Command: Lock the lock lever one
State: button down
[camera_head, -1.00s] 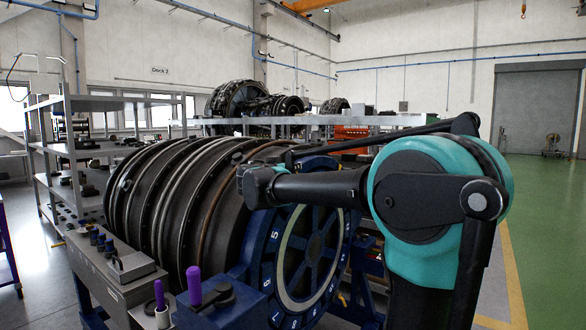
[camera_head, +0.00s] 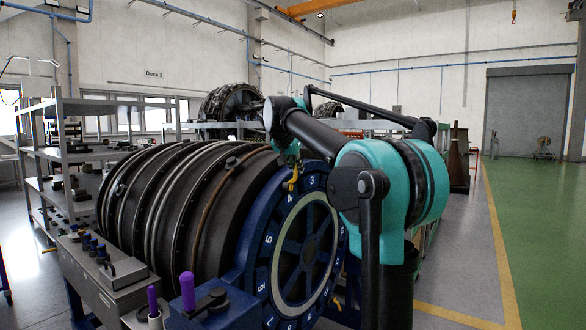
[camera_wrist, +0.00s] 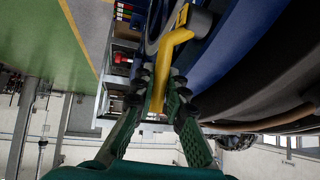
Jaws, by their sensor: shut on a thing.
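A yellow lock lever (camera_head: 293,177) sits at the upper rim of the blue numbered ring (camera_head: 257,245) on the end of the dark engine drum. In the wrist view the lever (camera_wrist: 167,62) has a bent shape, and its straight arm runs down between my fingers. My gripper (camera_wrist: 158,90) is shut on this arm, with one green finger on each side. In the head view my gripper (camera_head: 289,157) is small and partly hidden behind my arm, above the ring. I cannot read a number on the lever.
The ribbed dark drum (camera_head: 175,205) fills the middle. A control box with purple handles (camera_head: 188,290) stands at the front left. Grey shelves (camera_head: 65,150) stand at the left. Green floor (camera_head: 535,230) lies open at the right.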

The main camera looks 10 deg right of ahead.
jog(key=shift+w+d+f+m+g+y, duration=0.1)
jog(key=shift+w+d+f+g+y, duration=0.4)
jog(key=shift+g+y, duration=0.35)
jog(key=shift+w+d+f+m+g+y, duration=0.1)
jog(key=shift+w+d+f+g+y, duration=0.35)
jog(key=shift+g+y, duration=0.4)
jog(key=shift+w+d+f+m+g+y, duration=0.1)
jog(key=shift+w+d+f+g+y, duration=0.25)
jog(key=shift+w+d+g+y, duration=0.45)
jog(key=shift+s+a, duration=0.25)
jog(key=shift+s, duration=0.05)
jog(key=c, duration=1.5)
grip_release()
jog(key=shift+c, duration=0.2)
jog(key=shift+a, duration=0.1)
